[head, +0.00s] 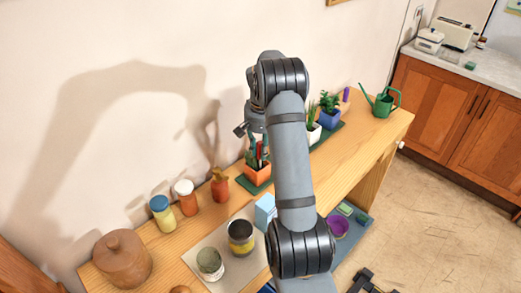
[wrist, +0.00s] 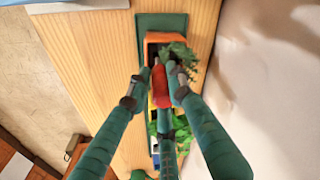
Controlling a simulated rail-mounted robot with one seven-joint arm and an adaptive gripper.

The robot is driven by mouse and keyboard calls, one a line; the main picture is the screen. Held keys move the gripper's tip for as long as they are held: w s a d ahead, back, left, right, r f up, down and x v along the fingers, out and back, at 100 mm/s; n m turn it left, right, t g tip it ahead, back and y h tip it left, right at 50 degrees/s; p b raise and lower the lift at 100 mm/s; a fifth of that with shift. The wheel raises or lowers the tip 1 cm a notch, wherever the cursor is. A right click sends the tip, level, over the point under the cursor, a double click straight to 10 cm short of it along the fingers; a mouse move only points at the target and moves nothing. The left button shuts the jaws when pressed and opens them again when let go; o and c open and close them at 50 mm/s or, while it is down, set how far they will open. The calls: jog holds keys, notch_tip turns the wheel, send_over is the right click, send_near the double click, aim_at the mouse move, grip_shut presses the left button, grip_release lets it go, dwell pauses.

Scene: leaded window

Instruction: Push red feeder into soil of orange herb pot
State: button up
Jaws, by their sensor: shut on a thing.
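The orange herb pot (head: 257,175) stands on a green mat on the wooden table, with green leaves in it. In the wrist view the orange pot (wrist: 153,39) shows its rim beyond my fingertips, with the herb at its right. My gripper (wrist: 160,76) is shut on the red feeder (wrist: 160,88), which lies between its fingers. In the head view the red feeder (head: 259,154) shows upright at the orange pot, beneath my gripper (head: 257,139). The leaves and fingers hide its lower end, so I cannot tell whether it touches the soil.
A pale pot (head: 313,134) and a blue pot (head: 330,118), both planted, stand close behind the orange pot. A green watering can (head: 381,103) is at the far end. A red-brown vase (head: 219,187) and several jars stand nearer. The wall is close alongside.

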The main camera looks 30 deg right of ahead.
jog(key=shift+f+b, duration=2.05)
jog(key=shift+f, duration=0.25)
jog(key=o, duration=0.9)
jog(key=shift+r, duration=0.1)
jog(key=shift+o, duration=0.2)
notch_tip(320, 180, up, 12)
jog(key=s, duration=0.1)
jog(key=shift+a, duration=0.2)
jog(key=shift+s, duration=0.1)
